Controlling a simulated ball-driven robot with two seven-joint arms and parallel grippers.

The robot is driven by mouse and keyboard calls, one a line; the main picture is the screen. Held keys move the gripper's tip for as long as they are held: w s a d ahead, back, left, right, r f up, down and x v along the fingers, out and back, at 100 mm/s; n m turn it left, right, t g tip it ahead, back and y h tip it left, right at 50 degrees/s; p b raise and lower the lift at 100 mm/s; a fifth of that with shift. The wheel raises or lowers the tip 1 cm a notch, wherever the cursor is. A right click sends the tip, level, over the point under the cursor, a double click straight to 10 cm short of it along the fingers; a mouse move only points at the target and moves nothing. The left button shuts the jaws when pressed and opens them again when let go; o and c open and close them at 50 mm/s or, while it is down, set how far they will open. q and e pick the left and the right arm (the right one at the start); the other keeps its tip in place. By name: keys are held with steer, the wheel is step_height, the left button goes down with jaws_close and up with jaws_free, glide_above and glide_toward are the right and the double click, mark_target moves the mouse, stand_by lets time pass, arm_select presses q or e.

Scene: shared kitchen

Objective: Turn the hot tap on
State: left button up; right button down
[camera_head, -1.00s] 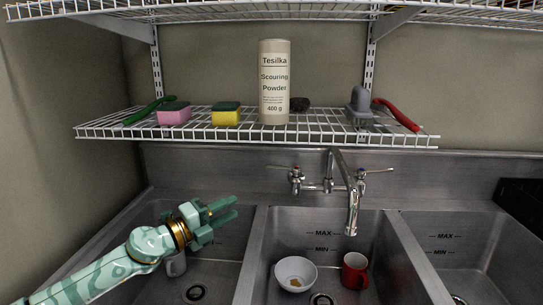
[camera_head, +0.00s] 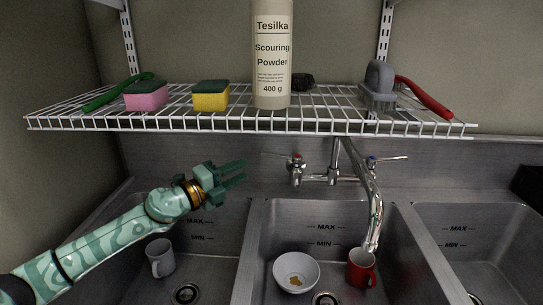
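The chrome tap (camera_head: 338,176) is mounted on the steel wall behind the middle sink, its spout hanging down over the right part of that basin. Its left handle (camera_head: 296,165) carries a red marker and its lever points left. Its right handle (camera_head: 374,162) carries a blue marker and its lever points right. My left gripper (camera_head: 237,175) is open and empty, left of the red-marked handle and apart from it, with its fingers pointing right. My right gripper is out of view.
A wire shelf (camera_head: 220,126) hangs above the tap, holding a scouring powder tube (camera_head: 272,60), sponges (camera_head: 146,96) and brushes. The middle sink holds a white bowl (camera_head: 290,264) and a red mug (camera_head: 361,268). A grey mug (camera_head: 160,257) stands in the left sink.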

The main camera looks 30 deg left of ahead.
mark_target(271, 156)
arm_select(q)
steer(key=b+x, duration=0.1)
steer(key=x, duration=1)
steer(key=shift+w+d, duration=0.1)
steer(key=shift+w, duration=0.1)
jaws_close()
